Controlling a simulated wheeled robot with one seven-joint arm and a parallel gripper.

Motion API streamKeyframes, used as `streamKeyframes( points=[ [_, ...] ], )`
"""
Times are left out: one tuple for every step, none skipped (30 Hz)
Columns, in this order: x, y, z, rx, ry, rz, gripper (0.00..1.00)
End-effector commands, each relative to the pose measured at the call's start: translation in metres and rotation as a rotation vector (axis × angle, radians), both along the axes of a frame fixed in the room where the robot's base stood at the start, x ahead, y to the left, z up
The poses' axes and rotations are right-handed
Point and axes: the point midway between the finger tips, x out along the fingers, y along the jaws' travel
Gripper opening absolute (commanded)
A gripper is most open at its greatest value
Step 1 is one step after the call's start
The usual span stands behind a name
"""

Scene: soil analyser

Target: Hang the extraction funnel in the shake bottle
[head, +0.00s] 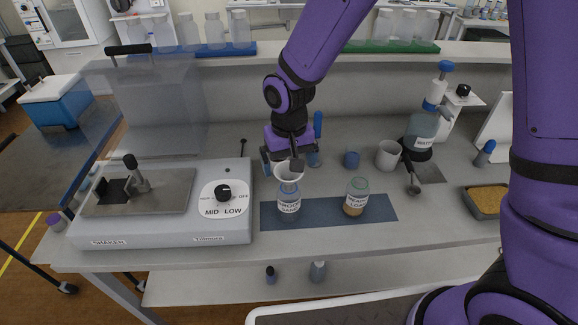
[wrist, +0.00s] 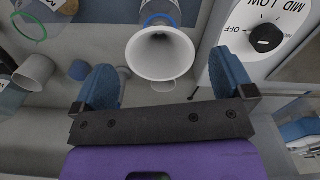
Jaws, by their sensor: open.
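A white funnel (head: 289,170) sits wide end up at the mouth of a clear labelled bottle (head: 289,207) on the blue mat. In the wrist view the funnel's open cone (wrist: 160,54) faces me, and the blue-ringed bottle (wrist: 158,10) shows beyond it. How deep the stem reaches is hidden. My gripper (head: 291,160) is open just behind and above the funnel. In the wrist view its two blue fingers (wrist: 166,72) are spread, with the funnel ahead between them and apart from both. A second bottle (head: 356,198) with a green rim and brown contents stands to the right.
The shaker (head: 160,222) with its dial stands left. A grey cup (head: 389,155), a small blue cup (head: 351,159) and a water bottle (head: 422,126) stand behind right. A tray of soil (head: 485,203) is at the far right. The right part of the mat (head: 382,208) is clear.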

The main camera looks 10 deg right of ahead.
Motion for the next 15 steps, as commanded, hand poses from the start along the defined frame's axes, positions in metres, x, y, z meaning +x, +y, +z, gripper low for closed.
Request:
streamKeyframes(
  points=[
    [0.001,0.000,0.010,0.003,-0.004,-0.001,1.00],
    [0.001,0.000,0.016,0.002,-0.005,-0.001,1.00],
    [0.001,0.000,0.024,0.003,-0.005,-0.001,1.00],
    [0.000,0.000,0.030,0.003,-0.004,-0.001,1.00],
    [0.000,0.000,0.036,0.003,-0.005,-0.001,1.00],
    [0.000,0.000,0.043,0.003,-0.004,-0.001,1.00],
    [0.001,0.000,0.049,0.003,-0.004,-0.001,1.00],
    [0.001,0.000,0.054,0.003,-0.004,0.000,1.00],
    [0.001,0.000,0.061,0.003,-0.004,0.000,1.00],
    [0.000,0.000,0.065,0.002,-0.004,0.000,1.00],
    [0.000,0.000,0.069,0.002,-0.004,0.000,1.00],
    [0.000,0.000,0.074,0.002,-0.003,-0.001,1.00],
    [0.000,0.000,0.077,0.001,-0.002,-0.001,1.00],
    [0.000,0.000,0.080,0.001,-0.002,-0.001,1.00],
    [0.000,0.000,0.083,0.001,-0.002,-0.001,1.00]
  ],
)
